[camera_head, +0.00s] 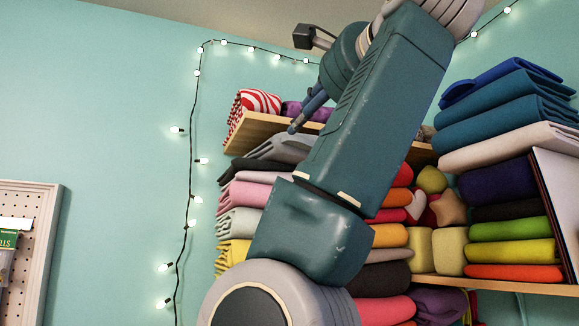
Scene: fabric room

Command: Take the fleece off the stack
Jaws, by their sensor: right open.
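A stack of folded fabrics stands at the left of the shelf: a grey piece (283,149) on top, then a black one (254,165), pink (243,195), pale grey (237,222) and yellow (233,251). I cannot tell for sure which piece is the fleece. My right arm crosses the middle of the view and hides the stack's right side. My right gripper (298,122) is partly hidden behind the arm, close above the stack's top. It is open, and I see nothing held in it. My left gripper is not in view.
A wooden upper shelf (250,126) with red-striped fabric (256,102) sits just above the stack. Blue folded fabrics (506,125) and colourful rolls fill the right side. String lights (197,160) hang on the wall. A pegboard (40,235) is at far left.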

